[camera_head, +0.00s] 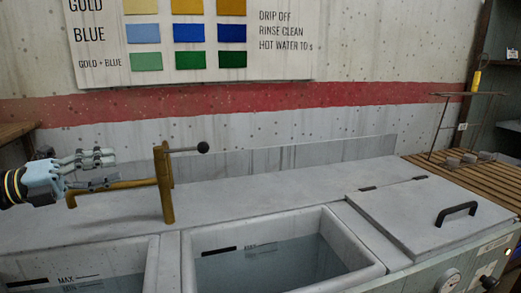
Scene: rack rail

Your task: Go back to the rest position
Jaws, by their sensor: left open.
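My left gripper (105,168) is at the left of the head view, above the counter's back left part. Its fingers are apart and it holds nothing. It sits left of the brass tap (166,190), whose lever with a dark knob points right. The tap's spout passes close to the gripper in the picture; I cannot tell the gap between them. My right gripper does not show.
Two basins with liquid are set in the grey counter; the right basin (284,267) shows most. A lid (430,208) with a black handle lies at right. A wire rack (462,125) stands on the slatted board (450,176). A colour chart (200,40) hangs behind.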

